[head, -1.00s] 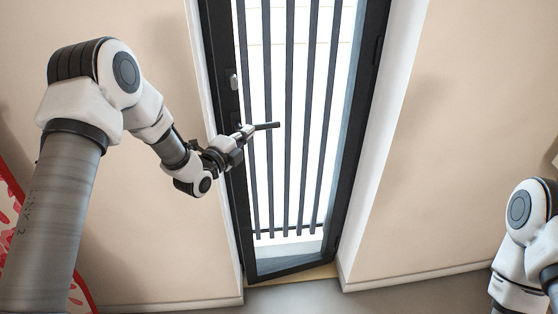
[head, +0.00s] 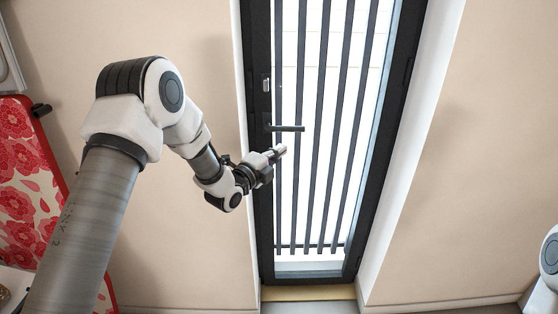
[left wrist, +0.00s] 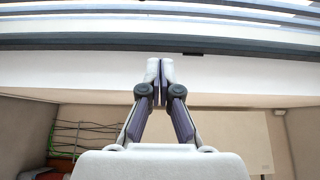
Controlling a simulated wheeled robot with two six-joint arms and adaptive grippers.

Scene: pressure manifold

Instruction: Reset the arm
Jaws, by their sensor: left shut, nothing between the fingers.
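My left gripper (head: 279,151) is in front of the barred door (head: 262,205), just below its dark lever handle (head: 287,128). The fingers look apart from the handle, with nothing held. In the left wrist view the two fingertips (left wrist: 160,70) meet in the middle, shut and empty. The handle sticks out level to the right from the door's left stile. The door's dark frame appears in line with its opening. My right gripper is out of view; only part of my right arm shows at the right edge.
Beige walls (head: 440,200) flank the door. A red floral panel (head: 28,190) stands at the left, behind my left arm.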

